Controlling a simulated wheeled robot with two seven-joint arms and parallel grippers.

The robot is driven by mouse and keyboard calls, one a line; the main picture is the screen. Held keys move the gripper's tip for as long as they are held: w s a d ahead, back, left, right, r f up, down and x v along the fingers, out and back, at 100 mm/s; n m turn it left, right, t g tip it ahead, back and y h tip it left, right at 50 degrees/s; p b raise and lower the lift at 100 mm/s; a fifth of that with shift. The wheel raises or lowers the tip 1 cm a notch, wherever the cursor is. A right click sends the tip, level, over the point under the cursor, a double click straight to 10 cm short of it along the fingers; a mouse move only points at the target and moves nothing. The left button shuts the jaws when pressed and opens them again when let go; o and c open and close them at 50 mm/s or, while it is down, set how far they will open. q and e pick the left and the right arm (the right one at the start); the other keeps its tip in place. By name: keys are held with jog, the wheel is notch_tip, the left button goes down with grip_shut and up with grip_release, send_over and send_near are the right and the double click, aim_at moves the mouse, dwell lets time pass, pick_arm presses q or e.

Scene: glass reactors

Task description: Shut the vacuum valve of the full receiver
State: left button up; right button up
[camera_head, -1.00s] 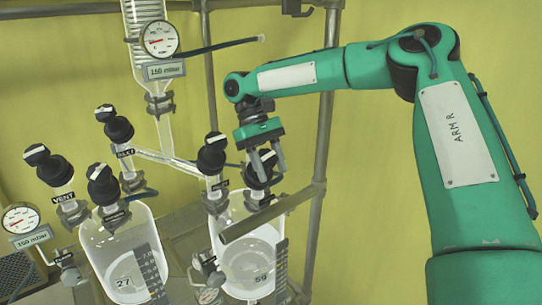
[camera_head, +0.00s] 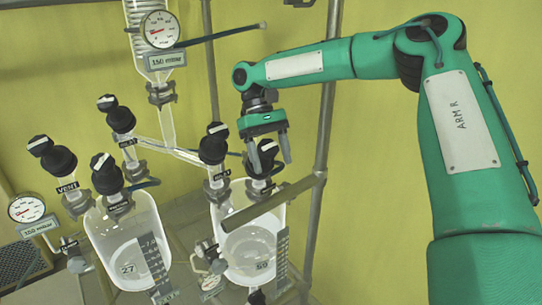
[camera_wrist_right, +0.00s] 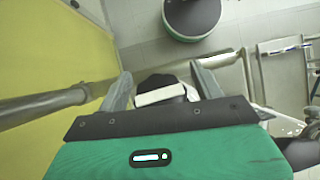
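The right receiver (camera_head: 232,235), a glass vessel marked with what looks like 59, holds pale liquid. Two black valve knobs with white bars stand on top, an inlet knob (camera_head: 213,145) and a right-hand knob (camera_head: 261,157). The left receiver (camera_head: 100,238), marked 27, also holds liquid. My right gripper (camera_head: 269,163) points down over the right-hand knob, one finger on each side. In the right wrist view, the white bar (camera_wrist_right: 160,96) lies crosswise between the fingers (camera_wrist_right: 162,88), with slight gaps at its ends. The knob's label is partly hidden. My left gripper is out of view.
A metal rail (camera_head: 270,210) crosses in front of the right receiver, near the gripper. An upright post (camera_head: 322,130) stands right of it. More knobs, including the vent knob (camera_head: 52,157), stand left. A gauge (camera_head: 160,30) reads above a 150 mbar label.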

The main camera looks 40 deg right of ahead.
aim_at(266, 140)
jog(key=shift+w+r, duration=0.1)
jog(key=b+v, duration=0.2)
jog(key=v, duration=0.7)
jog(key=shift+p+v, duration=1.4)
jog(key=shift+p, duration=1.15)
